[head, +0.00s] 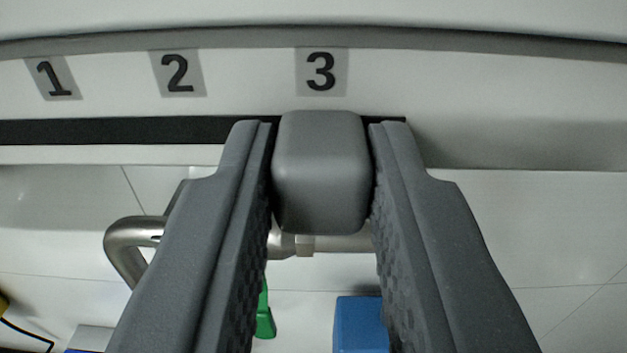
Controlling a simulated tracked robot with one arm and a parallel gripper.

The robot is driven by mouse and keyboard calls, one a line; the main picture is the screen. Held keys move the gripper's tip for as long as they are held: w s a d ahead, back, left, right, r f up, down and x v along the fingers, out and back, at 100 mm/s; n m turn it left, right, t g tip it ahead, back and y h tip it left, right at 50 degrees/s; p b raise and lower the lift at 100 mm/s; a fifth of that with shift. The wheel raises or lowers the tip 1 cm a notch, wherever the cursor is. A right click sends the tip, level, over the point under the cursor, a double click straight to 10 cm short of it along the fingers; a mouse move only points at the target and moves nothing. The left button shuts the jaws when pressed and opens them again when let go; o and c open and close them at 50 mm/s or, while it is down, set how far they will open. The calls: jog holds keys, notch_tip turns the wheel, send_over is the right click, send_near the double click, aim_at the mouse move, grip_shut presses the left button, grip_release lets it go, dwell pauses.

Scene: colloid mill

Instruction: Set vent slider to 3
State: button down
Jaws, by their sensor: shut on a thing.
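The vent slider's grey knob (320,178) is a rounded block in the middle of the head view. It sits near the right end of a black slot (130,131) in a white panel, directly below the label 3 (321,71). The labels 2 (177,73) and 1 (53,78) are further left above the slot. My gripper (320,170) has one finger on each side of the knob and is shut on it. The fingers hide part of the slot.
Below the panel, a bent metal pipe (128,250) runs behind my fingers. A green object (265,315) and a blue block (358,322) show lower down between the fingers. Part of a yellow thing with a dark cable is at the lower left edge.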

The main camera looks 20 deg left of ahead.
jog(key=c, duration=1.4)
grip_release()
jog(key=shift+d+r, duration=0.2)
jog(key=shift+o, duration=0.8)
jog(key=shift+w+d+f, duration=0.15)
jog(key=shift+w, duration=0.05)
jog(key=shift+s, duration=0.1)
jog(key=shift+s, duration=0.2)
jog(key=b+v, duration=0.5)
jog(key=v, duration=0.8)
jog(key=shift+s, duration=0.2)
